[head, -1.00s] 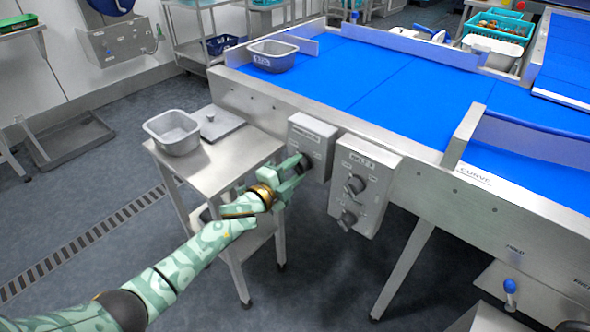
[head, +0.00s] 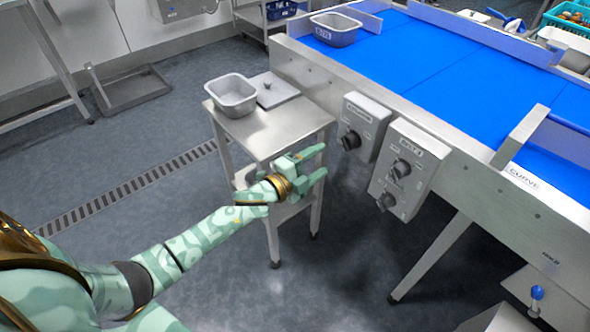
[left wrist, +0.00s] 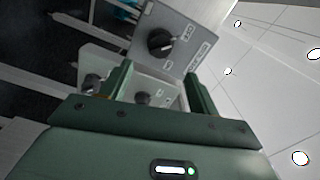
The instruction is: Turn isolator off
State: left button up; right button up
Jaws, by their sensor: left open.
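The isolator box (head: 361,124) is a small grey box on the side of the conveyor, with a label on top and one black rotary knob (head: 350,140). I cannot surely read which way the knob points. In the left wrist view a grey box with a black knob (left wrist: 160,42) lies ahead, beyond the fingers; it seems to be the same box. My left gripper (head: 322,160) is open and empty, left of and below the knob and apart from it. Its two green fingers also show in the left wrist view (left wrist: 158,76). My right gripper is not in view.
A second control box (head: 408,172) with two black knobs hangs just right of the isolator. A steel side table (head: 290,128) with a metal tub (head: 233,95) stands behind my left gripper. The blue conveyor belt (head: 445,72) lies above the boxes. The floor in front is clear.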

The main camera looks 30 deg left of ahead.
pick_arm(q)
jog(key=p+v, duration=0.1)
jog(key=v, duration=0.6)
dwell(0.3)
